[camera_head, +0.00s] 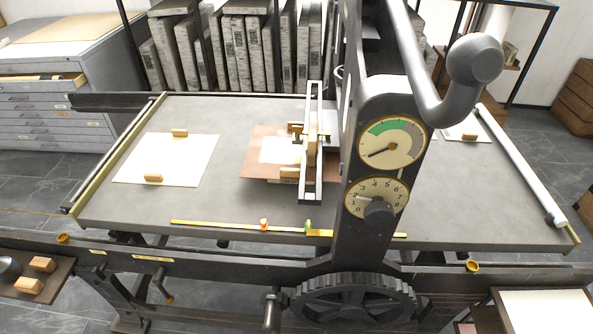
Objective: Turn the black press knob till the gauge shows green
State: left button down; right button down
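The black press knob (379,209) sits at the lower part of a numbered cream dial (361,196) on the dark press upright (357,238). Nothing is seen touching the knob. Above it is the round gauge (405,150) with a brass rim. Its green band (386,128) lies at the upper left of the face. The black needle points left and slightly down, below the green band. Neither of my grippers can be made out in the head view.
A thick grey curved bar with a rounded end (476,60) hangs right of the gauge, in front of the press bed (470,215). A toothed wheel (352,299) is below the upright. Paper (190,160) lies on the bed. The space directly before the knob looks clear.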

aim_at(379, 213)
jog(key=k+l+u, duration=0.15)
jog(key=l, duration=0.3)
jog(key=k+l+u, duration=0.15)
jog(key=l, duration=0.3)
jog(key=k+l+u, duration=0.1)
jog(key=l, duration=0.35)
jog(key=k+l+u, duration=0.15)
jog(key=l, duration=0.25)
jog(key=k+l+u, duration=0.3)
jog(key=k+l, duration=0.2)
jog(key=l, duration=0.2)
